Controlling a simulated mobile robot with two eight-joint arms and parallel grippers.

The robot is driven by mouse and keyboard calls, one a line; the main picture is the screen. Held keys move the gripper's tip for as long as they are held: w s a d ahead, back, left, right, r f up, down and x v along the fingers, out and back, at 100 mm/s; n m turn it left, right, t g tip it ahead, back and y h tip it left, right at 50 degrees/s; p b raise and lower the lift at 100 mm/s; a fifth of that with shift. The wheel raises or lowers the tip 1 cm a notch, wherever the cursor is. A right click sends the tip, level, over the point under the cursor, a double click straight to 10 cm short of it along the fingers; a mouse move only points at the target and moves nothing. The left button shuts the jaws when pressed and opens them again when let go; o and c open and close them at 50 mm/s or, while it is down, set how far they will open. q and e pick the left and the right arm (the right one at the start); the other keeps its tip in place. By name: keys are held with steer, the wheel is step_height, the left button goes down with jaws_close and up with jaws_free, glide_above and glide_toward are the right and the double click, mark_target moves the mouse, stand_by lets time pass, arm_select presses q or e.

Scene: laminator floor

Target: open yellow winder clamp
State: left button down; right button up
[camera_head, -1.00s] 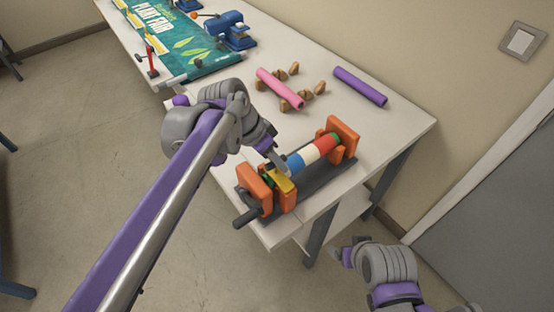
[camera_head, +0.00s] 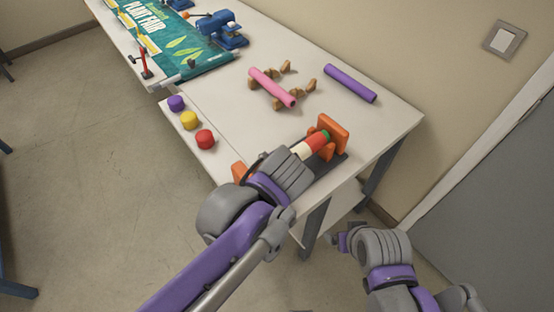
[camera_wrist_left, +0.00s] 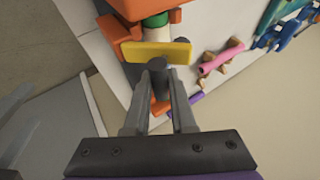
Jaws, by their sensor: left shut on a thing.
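The winder stands at the table's near corner. In the head view its far orange bracket (camera_head: 332,136) and part of the striped roll (camera_head: 308,148) show; my left arm covers most of the rest. In the left wrist view the yellow clamp (camera_wrist_left: 172,52) lies across the winder beside a green roll end (camera_wrist_left: 156,19). My left gripper (camera_wrist_left: 158,72) is at the clamp, its fingers closed around a dark, round-ended knob (camera_wrist_left: 157,63) in front of the yellow bar. Its fingertips are hidden in the head view. My right gripper (camera_head: 341,240) hangs off the table, its jaws unclear.
Purple (camera_head: 176,103), yellow (camera_head: 189,120) and red (camera_head: 205,139) caps sit along the left table edge. A pink roll (camera_head: 272,88) rests on brown supports; a purple roll (camera_head: 350,83) lies behind. A green banner (camera_head: 165,35) and blue device (camera_head: 222,29) are farther off.

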arm_select(q)
steer(key=shift+s+d+f+m+t+y, duration=0.1)
steer(key=shift+s+d+m+t+y, duration=0.2)
steer(key=shift+s+d+t+y, duration=0.4)
steer(key=shift+s+d+f+m+t+y+b, duration=0.2)
steer(key=shift+s+t+y+b, duration=0.2)
steer(key=shift+t+b, duration=0.35)
steer(key=shift+s+d+f+m+t+y+b, duration=0.15)
steer(key=shift+s+d+m+t+y+b, duration=0.15)
steer(key=shift+t+b, duration=0.45)
steer(key=shift+s+d+f+m+t+y+b, duration=0.1)
steer(key=shift+s+f+t+y+b, duration=0.3)
steer(key=shift+t, duration=0.6)
arm_select(e)
steer(key=shift+s+d+f, duration=0.1)
steer(key=shift+s+f, duration=0.15)
steer(key=shift+f, duration=0.5)
steer(key=shift+s+f, duration=0.25)
steer(key=shift+f, duration=0.55)
steer(key=shift+s+d+f, duration=0.1)
steer(key=shift+s+f, duration=0.15)
steer(key=shift+f, duration=0.5)
arm_select(q)
steer(key=shift+r, duration=0.2)
steer(key=c, duration=0.8)
jaws_free()
steer(key=shift+o, duration=0.2)
steer(key=shift+s+r, duration=0.1)
arm_select(e)
steer(key=shift+s, duration=0.15)
